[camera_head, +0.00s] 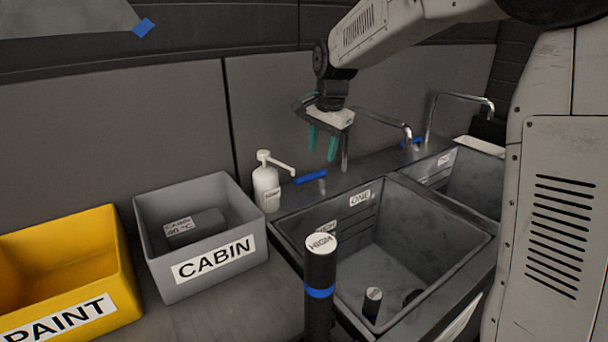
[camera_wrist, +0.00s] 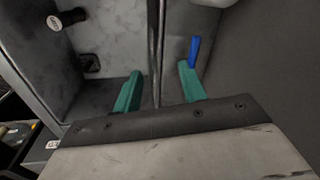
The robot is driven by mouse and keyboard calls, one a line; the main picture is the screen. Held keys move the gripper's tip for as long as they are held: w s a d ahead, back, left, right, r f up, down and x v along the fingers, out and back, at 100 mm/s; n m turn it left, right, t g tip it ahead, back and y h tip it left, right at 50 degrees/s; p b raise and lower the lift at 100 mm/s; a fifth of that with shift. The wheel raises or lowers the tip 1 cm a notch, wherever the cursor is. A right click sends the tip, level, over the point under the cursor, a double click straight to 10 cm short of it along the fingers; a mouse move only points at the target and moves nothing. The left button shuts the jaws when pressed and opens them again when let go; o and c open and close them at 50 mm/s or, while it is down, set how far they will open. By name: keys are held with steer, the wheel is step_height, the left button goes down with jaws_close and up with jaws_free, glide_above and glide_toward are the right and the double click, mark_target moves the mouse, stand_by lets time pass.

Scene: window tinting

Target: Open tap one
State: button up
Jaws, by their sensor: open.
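Tap one has a blue lever handle (camera_head: 311,177) on the rim behind the sink labelled ONE (camera_head: 360,198), and a thin metal spout (camera_head: 385,121). My gripper (camera_head: 322,154) is open and empty, with its teal fingers pointing down above the rim near the handle. In the wrist view, the metal spout (camera_wrist: 156,45) shows between the two fingers of my gripper (camera_wrist: 160,70). The blue handle (camera_wrist: 194,50) shows just past the tip of the right finger. I cannot tell whether they touch. The tap's base is partly hidden.
A white soap dispenser (camera_head: 267,185) stands left of the handle. A dark cylinder (camera_head: 319,290) labelled HIGH stands in front of the sink. A grey CABIN bin (camera_head: 247,212) and yellow PAINT bin (camera_head: 118,262) are left. A second tap (camera_head: 461,97) is at right.

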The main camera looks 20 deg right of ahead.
mark_target(304, 177)
steer(key=w+f+m, duration=0.1)
steer(key=w+f, duration=0.2)
steer(key=f, duration=0.1)
steer(key=w+a+f+m, duration=0.1)
steer(key=w+f, duration=0.3)
steer(key=f, duration=0.1)
steer(key=w+f+m, duration=0.1)
steer(key=w+f, duration=0.3)
steer(key=shift+a+f, duration=0.2)
steer(key=shift+f, duration=0.15)
jaws_close()
